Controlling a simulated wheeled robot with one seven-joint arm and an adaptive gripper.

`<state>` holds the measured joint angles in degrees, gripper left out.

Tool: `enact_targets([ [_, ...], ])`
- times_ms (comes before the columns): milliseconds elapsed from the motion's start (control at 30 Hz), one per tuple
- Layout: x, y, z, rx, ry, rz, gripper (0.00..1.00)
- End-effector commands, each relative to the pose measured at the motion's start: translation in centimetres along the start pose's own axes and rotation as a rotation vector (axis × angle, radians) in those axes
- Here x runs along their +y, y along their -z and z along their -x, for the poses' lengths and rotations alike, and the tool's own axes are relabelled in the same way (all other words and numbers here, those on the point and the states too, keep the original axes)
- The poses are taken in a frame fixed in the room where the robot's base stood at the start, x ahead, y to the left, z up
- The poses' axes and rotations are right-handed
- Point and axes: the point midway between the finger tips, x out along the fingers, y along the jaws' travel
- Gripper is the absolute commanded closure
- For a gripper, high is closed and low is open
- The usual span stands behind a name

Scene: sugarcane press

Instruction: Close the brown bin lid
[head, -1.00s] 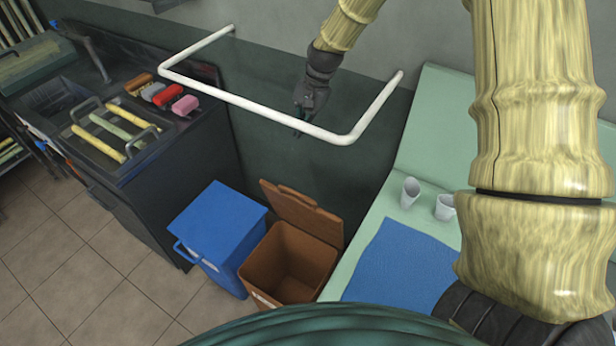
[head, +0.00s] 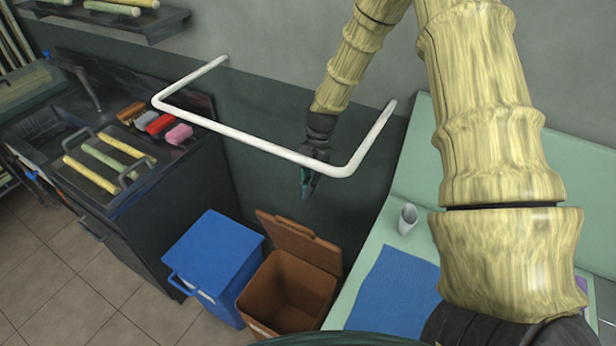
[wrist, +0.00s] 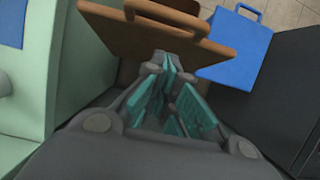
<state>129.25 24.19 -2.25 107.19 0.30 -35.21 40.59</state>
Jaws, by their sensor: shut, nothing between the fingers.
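The brown bin (head: 286,293) stands on the floor, open at the top, between a blue bin and the green counter. Its brown lid (head: 298,243) is raised and leans back toward the wall. My gripper (head: 306,190) hangs above and behind the raised lid, pointing down, with its fingers shut and empty. In the wrist view the lid (wrist: 150,40) with its handle lies just beyond the teal fingertips (wrist: 168,62). I cannot tell whether the fingers touch it.
The blue bin (head: 214,264) has its lid down. A white wall rail (head: 250,139) juts out around my forearm. The green counter (head: 357,262) holds a blue mat (head: 395,287) and a cup (head: 408,219). A dark sink unit (head: 150,215) stands left.

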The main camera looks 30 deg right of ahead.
Motion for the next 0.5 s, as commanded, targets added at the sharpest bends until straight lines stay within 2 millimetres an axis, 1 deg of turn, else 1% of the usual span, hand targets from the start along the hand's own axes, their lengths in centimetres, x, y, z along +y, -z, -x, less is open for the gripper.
enact_targets([
  [267, -0.1, -0.1, -3.1, -0.002, -0.002, 0.000, 1.00],
  [400, 0.0, -1.6, -4.3, -0.003, -0.003, 0.001, 1.00],
  [500, -0.1, -2.2, -5.0, -0.001, -0.002, 0.002, 1.00],
])
